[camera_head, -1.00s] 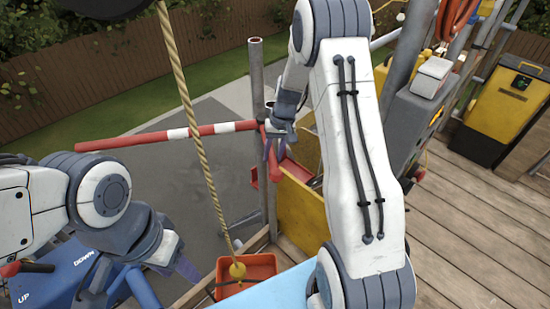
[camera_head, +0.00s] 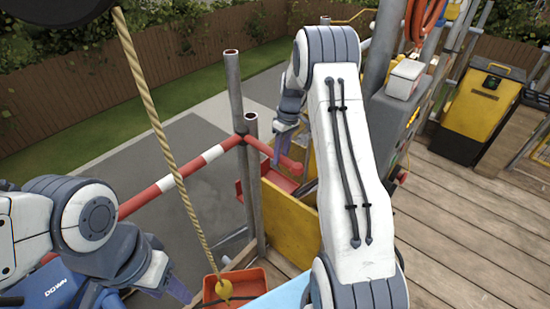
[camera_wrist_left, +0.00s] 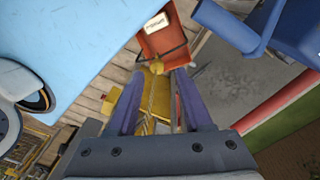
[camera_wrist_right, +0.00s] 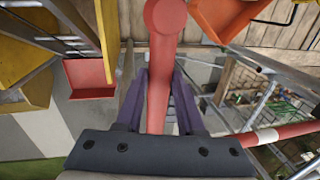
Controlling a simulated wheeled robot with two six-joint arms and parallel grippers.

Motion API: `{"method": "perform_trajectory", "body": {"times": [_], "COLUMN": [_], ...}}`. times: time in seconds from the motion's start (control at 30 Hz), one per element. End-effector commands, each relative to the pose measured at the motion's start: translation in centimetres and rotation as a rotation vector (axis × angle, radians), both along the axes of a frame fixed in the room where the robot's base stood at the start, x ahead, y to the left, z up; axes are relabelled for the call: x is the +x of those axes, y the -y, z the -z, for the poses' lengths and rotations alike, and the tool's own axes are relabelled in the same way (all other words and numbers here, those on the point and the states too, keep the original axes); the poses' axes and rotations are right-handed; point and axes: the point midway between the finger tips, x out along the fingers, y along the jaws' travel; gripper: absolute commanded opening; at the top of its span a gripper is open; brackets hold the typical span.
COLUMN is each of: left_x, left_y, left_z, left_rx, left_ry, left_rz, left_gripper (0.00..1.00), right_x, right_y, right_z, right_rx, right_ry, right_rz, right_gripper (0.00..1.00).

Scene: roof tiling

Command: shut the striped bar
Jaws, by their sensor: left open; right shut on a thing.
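The striped bar (camera_head: 182,171) is red and white and runs from a grey post down left, passing behind my left arm. Past the post, its short red end (camera_head: 290,166) sticks out to the right. My right gripper (camera_head: 282,143) is shut on this red end; the right wrist view shows the end (camera_wrist_right: 164,60) between the purple fingers, with the striped part (camera_wrist_right: 268,136) at lower right. My left gripper (camera_head: 178,289) is open and empty near the orange tray; its spread fingers also show in the left wrist view (camera_wrist_left: 157,92). The bar's far left end is hidden.
A rope (camera_head: 165,140) with a yellow weight (camera_head: 224,290) hangs over an orange tray (camera_head: 250,283). A yellow board (camera_head: 289,222) and a red bracket (camera_head: 278,178) are by the posts. A blue object (camera_head: 45,289) is at lower left.

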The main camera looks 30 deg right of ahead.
Motion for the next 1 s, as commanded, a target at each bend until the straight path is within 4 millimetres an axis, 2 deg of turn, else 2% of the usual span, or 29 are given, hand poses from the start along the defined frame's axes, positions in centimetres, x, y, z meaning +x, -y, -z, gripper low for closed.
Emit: {"method": "perform_trajectory", "body": {"times": [0.2,0.63,0.67,0.7,0.73,1.0], "left_x": [0.00,0.00,0.00,0.00,0.00,0.00], "left_y": [0.00,0.00,0.00,0.00,0.00,0.00], "left_z": [-0.05,-0.05,-0.05,-0.05,-0.05,-0.03], "left_rx": [0.000,0.000,0.000,0.000,0.000,0.000], "left_ry": [0.000,0.000,0.000,0.000,0.000,0.000], "left_rz": [0.000,0.000,0.000,0.000,0.000,0.000], "left_gripper": [0.50,0.50,0.50,0.50,0.50,0.50], "right_x": [0.54,0.60,0.61,0.59,0.57,0.39], "right_y": [0.73,1.00,1.02,1.01,1.00,0.85], "right_z": [-0.16,-0.21,-0.22,-0.21,-0.20,-0.08], "right_rx": [-0.001,-0.007,-0.006,-0.007,-0.007,-0.002], "right_ry": [0.009,0.011,0.012,0.011,0.011,0.004], "right_rz": [-0.038,-0.048,-0.049,-0.048,-0.048,-0.047], "right_gripper": [0.00,0.00,0.45,0.60,0.67,0.67]}}
